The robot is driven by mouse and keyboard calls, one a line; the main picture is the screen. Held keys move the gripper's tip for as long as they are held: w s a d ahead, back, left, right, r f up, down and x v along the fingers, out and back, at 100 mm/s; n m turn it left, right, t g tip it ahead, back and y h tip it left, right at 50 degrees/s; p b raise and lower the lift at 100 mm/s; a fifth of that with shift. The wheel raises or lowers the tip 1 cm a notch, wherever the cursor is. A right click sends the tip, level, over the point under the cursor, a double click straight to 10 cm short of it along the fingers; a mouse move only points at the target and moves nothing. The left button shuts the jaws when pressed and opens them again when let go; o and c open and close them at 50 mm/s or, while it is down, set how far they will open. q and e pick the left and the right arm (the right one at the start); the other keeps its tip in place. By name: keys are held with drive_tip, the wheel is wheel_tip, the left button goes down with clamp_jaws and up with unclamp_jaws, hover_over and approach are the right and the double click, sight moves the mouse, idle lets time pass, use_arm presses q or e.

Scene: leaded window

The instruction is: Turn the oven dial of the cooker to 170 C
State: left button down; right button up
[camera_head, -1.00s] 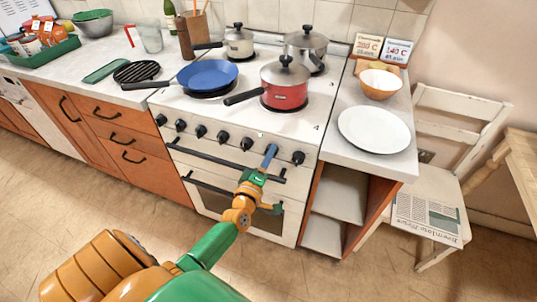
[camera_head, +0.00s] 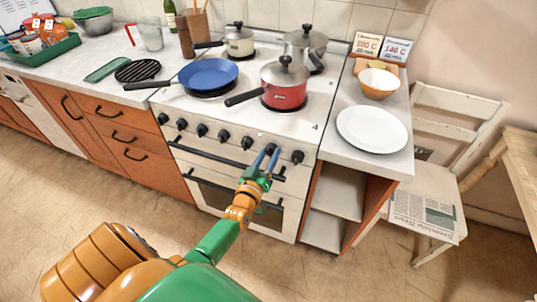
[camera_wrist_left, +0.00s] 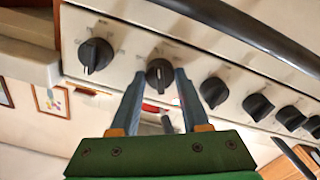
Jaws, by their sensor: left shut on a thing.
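The white cooker (camera_head: 195,158) has a row of black dials along its front panel. My left gripper (camera_head: 271,152) is at the dial second from the right end of the row. In the left wrist view its two blue fingers (camera_wrist_left: 162,84) stand on either side of that black dial (camera_wrist_left: 159,70), shut on it. A pale pointer line shows on the dial face. The markings around it are too small to read. Another dial (camera_wrist_left: 95,54) lies to its left and several more to its right. My right gripper is not in view.
A dark oven handle bar (camera_head: 215,158) runs just below the dials. A red pot (camera_head: 284,92), a blue pan (camera_head: 208,74) and other pots stand on the hob. Cards reading 200 C (camera_head: 367,44) and about 140 C (camera_head: 396,48) stand at the back right.

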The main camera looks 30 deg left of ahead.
use_arm(q)
drive_tip(key=shift+m, duration=0.5)
drive_tip(key=shift+c, duration=1.9)
unclamp_jaws()
drive_tip(key=v, duration=0.7)
drive_tip(key=shift+p, duration=0.4)
